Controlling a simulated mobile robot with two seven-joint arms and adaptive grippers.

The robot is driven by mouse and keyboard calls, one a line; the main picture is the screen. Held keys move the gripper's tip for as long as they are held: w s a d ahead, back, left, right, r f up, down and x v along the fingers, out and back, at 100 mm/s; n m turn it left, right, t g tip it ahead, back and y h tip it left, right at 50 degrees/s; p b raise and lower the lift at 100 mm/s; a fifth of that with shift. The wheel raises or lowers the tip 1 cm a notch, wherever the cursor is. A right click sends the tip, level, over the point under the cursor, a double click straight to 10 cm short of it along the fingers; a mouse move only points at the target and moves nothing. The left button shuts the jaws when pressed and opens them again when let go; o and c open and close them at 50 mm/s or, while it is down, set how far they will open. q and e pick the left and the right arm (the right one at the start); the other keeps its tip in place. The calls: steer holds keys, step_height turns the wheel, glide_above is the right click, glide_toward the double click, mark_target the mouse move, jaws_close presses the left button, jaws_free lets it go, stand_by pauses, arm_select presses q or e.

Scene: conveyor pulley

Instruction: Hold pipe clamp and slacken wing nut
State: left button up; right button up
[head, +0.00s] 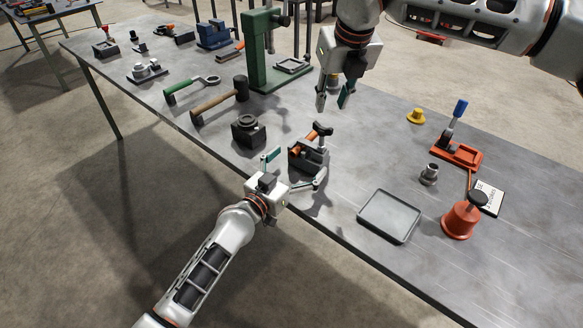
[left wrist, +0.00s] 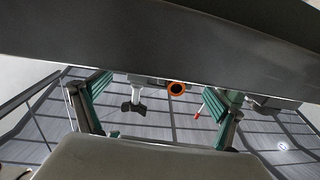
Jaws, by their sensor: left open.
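The pipe clamp (head: 311,158) is a dark block holding an orange pipe, standing near the table's front edge in the head view. A black wing nut (head: 322,129) sticks up at its far side. My left gripper (head: 291,172) is open at the clamp's front left, one finger left of it and one in front; contact cannot be told. In the left wrist view, the orange pipe end (left wrist: 177,88) and a dark wing-shaped piece (left wrist: 134,107) show between the fingers. My right gripper (head: 335,97) is open and empty, above the table behind the clamp.
A black block (head: 248,131) stands left of the clamp, with a mallet (head: 222,98) beyond. A green press (head: 265,50) stands behind. A grey tray (head: 390,216), a red oil can (head: 461,219) and a toggle clamp (head: 456,152) are at right. The table between clamp and tray is bare.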

mark_target(303, 157)
arm_select(q)
steer(key=shift+x, duration=1.85)
steer(key=c, duration=2)
steer(key=o, duration=1.1)
steer(key=shift+o, duration=0.2)
steer(key=shift+o, duration=1.2)
steer(key=c, duration=0.5)
steer(key=c, duration=0.6)
